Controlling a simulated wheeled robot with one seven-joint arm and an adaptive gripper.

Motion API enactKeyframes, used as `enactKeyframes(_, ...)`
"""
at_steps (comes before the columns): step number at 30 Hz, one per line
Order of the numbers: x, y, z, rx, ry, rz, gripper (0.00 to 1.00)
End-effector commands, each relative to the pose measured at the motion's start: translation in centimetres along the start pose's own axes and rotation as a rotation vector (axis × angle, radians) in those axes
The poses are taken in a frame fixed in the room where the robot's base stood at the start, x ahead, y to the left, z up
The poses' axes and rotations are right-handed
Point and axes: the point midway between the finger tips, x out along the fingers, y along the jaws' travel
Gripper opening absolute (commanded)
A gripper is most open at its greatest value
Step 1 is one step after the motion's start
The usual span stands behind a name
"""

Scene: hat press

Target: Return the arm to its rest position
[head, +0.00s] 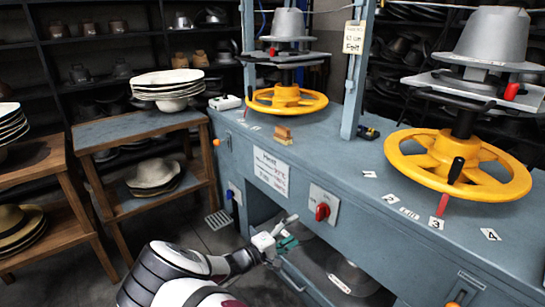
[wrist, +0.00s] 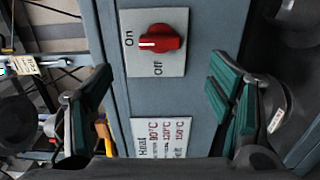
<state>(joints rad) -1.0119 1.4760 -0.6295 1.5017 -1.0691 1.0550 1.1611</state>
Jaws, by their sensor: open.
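My gripper (head: 282,240) is in front of the blue press cabinet, below and left of the red rotary switch (head: 322,211) in the head view. In the wrist view my gripper (wrist: 158,95) is open, its green-padded fingers wide apart with nothing between them. The red switch (wrist: 160,39) sits on its grey plate beyond the fingers, untouched. Its white mark points left in that view, towards the word "On". My white and dark arm (head: 180,270) reaches in from the lower left of the head view, bent low beside the cabinet.
The blue cabinet (head: 410,230) runs close along the right, with an open lower bay near my gripper. Yellow handwheels (head: 286,100) stand on top. Wooden stands (head: 135,130) with hats are on the left. Some bare floor (head: 205,238) shows between stands and cabinet.

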Motion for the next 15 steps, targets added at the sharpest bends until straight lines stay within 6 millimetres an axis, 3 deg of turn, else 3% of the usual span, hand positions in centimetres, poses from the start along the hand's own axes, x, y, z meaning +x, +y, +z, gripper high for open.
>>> enactKeyframes(5,1.5,3.0,2.2,0.030,-0.128,-0.073,0.75)
enactKeyframes(15,3.4,11.0,10.4,0.096,-0.468,-0.358,0.75)
